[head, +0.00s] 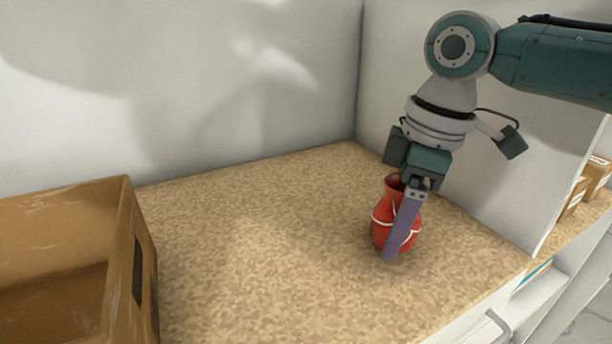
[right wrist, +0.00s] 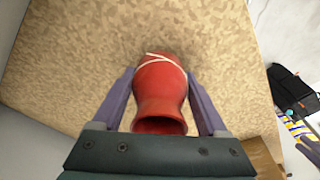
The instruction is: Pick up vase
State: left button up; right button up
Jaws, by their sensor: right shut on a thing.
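A red vase (head: 381,232) with white bands stands on the speckled tan shelf, near its right side. My right gripper (head: 391,250) reaches down from above, and one purple finger crosses the front of the vase. In the right wrist view the vase (right wrist: 160,90) sits between the two purple fingers of the gripper (right wrist: 160,98), its open mouth toward the palm. The gripper is shut on the vase. The vase looks upright, and I cannot tell whether its base is clear of the shelf.
A brown box (head: 128,260), open, stands at the left. White walls (head: 250,80) close the back and right. The shelf surface (head: 250,240) between box and vase is clear. Small cartons (head: 574,197) stand beyond the right wall.

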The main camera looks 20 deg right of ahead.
jog(key=c, duration=0.4)
jog(key=shift+r, duration=0.1)
